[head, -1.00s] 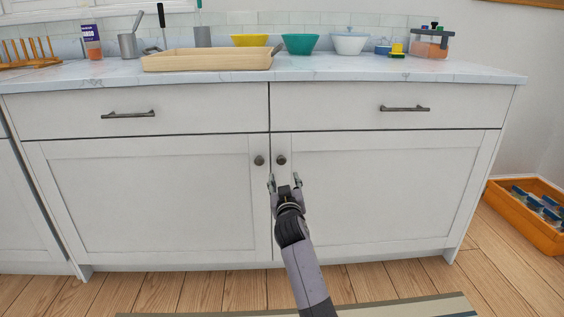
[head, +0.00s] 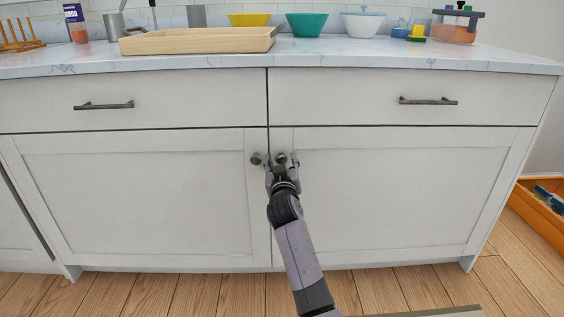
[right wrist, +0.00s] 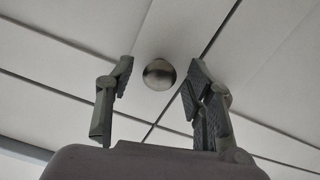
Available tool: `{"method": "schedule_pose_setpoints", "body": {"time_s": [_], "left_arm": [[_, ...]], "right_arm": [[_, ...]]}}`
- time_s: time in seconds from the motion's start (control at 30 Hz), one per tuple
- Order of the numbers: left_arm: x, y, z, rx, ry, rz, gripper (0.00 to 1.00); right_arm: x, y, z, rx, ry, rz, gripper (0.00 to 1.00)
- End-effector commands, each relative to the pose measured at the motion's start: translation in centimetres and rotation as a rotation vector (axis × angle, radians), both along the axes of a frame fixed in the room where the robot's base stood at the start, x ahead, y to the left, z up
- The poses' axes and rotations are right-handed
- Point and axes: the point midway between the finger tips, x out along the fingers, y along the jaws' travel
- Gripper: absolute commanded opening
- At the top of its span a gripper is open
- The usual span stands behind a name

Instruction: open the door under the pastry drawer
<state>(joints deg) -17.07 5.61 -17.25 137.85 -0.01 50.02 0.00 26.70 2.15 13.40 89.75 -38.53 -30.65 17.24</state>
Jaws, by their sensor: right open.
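The white cabinet has two doors side by side under two drawers. The left door (head: 140,200) and the right door (head: 400,195) are both shut, each with a round dark knob near the middle gap. My right gripper (head: 282,170) is open, with its fingers around the right door's knob (head: 281,158). In the right wrist view the knob (right wrist: 159,74) shows between the spread fingertips, with space on both sides. The left door's knob (head: 256,159) is just left of the gripper. The left drawer (head: 180,105) and right drawer (head: 360,98) are shut and unlabelled. My left gripper is not in view.
The marble counter (head: 400,55) holds a wooden tray (head: 200,41), a yellow bowl (head: 249,20), a teal bowl (head: 306,24) and a white bowl (head: 362,24). An orange crate (head: 540,212) stands on the floor at the right. The floor before the doors looks clear, apart from a mat edge (head: 440,312).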

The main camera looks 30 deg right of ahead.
Motion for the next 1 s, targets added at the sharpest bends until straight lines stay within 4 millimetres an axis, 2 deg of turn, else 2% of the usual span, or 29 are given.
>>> {"method": "schedule_pose_setpoints", "body": {"time_s": [0.07, 0.77, 1.0], "left_arm": [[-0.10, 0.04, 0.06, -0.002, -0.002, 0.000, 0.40], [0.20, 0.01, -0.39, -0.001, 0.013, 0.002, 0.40], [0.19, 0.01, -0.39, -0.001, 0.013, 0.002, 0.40]], "right_arm": [[0.00, 0.00, 0.02, 0.000, 0.000, 0.000, 0.47], [0.01, -0.01, -0.02, 0.000, 0.000, 0.000, 0.00], [0.01, -0.01, -0.03, 0.000, 0.000, 0.000, 0.00]]}}
